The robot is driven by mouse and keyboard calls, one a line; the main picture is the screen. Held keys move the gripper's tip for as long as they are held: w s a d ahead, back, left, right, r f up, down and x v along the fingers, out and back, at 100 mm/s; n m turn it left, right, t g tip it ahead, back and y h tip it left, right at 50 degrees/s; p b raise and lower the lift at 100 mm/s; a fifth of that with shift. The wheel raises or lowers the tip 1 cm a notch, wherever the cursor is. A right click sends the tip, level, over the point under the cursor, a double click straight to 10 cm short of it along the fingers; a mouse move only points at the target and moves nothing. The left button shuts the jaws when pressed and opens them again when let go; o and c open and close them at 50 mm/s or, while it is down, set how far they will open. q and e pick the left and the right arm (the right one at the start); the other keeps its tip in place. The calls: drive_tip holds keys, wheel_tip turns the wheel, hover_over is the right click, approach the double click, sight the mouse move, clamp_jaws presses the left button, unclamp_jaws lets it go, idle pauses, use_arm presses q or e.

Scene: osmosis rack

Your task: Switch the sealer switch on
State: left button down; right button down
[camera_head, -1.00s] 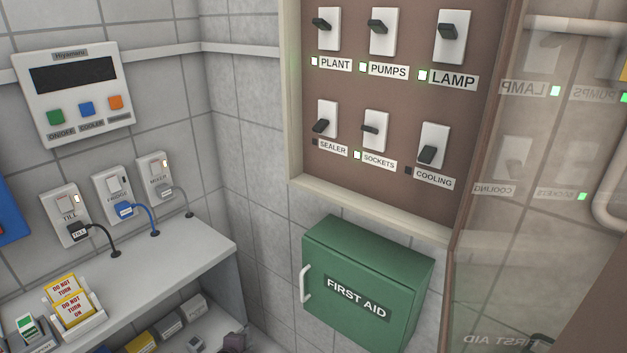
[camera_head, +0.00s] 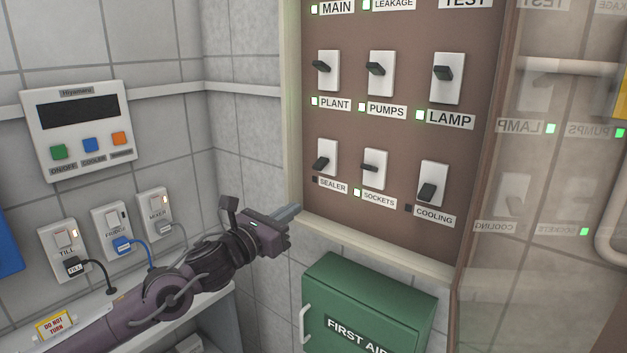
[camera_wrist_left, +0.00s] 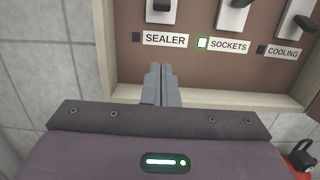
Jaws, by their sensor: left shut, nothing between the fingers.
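The sealer switch (camera_head: 325,160) is a dark lever on a white plate at the lower left of the brown panel. Its lever points down, and the indicator by its SEALER label (camera_head: 331,185) is dark. In the left wrist view the sealer switch (camera_wrist_left: 160,10) shows at the top, partly cut off. My left gripper (camera_head: 293,211) is shut and empty, below and left of the sealer switch, near the panel's lower frame corner. In the left wrist view its closed fingers (camera_wrist_left: 161,75) point up just under the SEALER label, apart from the switch. My right gripper is not in view.
The sockets switch (camera_head: 374,168), with a lit green indicator, and the cooling switch (camera_head: 432,182), unlit, stand to the right. A transparent door (camera_head: 545,160) hangs open at the right. A green first aid box (camera_head: 370,290) is below the panel.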

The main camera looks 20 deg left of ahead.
sight(320, 165)
use_arm(q)
drive_tip(key=shift+w, duration=0.15)
drive_tip(key=p+x, duration=0.4)
drive_tip(key=x, duration=0.5)
drive_tip(key=shift+w+d+r+p, duration=0.2)
drive_tip(key=shift+w+r+p, duration=0.05)
drive_tip(key=shift+w+p, duration=0.15)
drive_tip(key=r, duration=0.1)
drive_tip(key=p, duration=0.1)
drive_tip(key=s+r+p, duration=0.1)
drive_tip(key=shift+s+a+r, duration=0.1)
drive_tip(key=shift+a+r, duration=0.2)
drive_tip(key=shift+s+a+r+p, duration=0.15)
drive_tip(key=shift+s+r+p, duration=0.15)
drive_tip(key=shift+r+p, duration=0.05)
drive_tip(key=shift+w+f, duration=0.1)
